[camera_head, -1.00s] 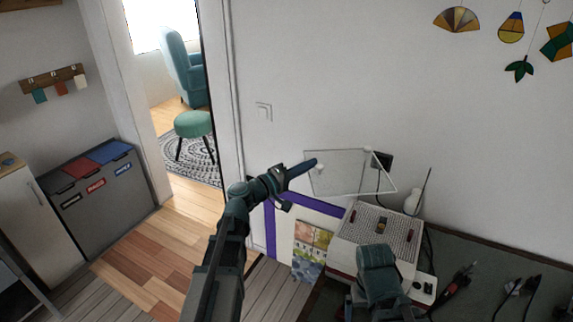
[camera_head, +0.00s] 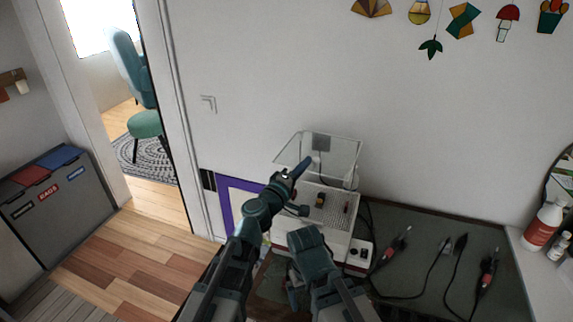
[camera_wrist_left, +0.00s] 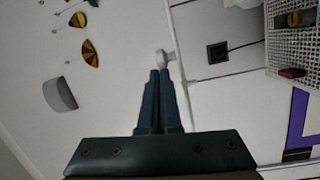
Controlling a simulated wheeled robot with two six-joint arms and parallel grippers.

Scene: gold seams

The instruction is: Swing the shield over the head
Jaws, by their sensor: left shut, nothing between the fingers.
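The clear shield (camera_head: 341,153) is a see-through panel, tilted up above the back of a white grinder with a perforated top (camera_head: 285,241). The small head (camera_head: 320,200) is a dark and yellowish piece on that grid, uncovered from above in this view. My left gripper (camera_head: 308,163) is shut and empty, its blue fingertips overlapping the shield near a small white knob. In the left wrist view the shut fingers (camera_wrist_left: 160,76) point at the white knob (camera_wrist_left: 164,56); whether they touch it I cannot tell. My right arm is low in front of the grinder; its fingers are hidden.
A dark worktop (camera_head: 420,235) extends right, with soldering tools (camera_head: 397,246) and cables on it. A white bottle (camera_head: 543,224) stands at the far right. The wall is close behind the grinder, with glass ornaments high up. Bins (camera_head: 60,200) and a doorway are at left.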

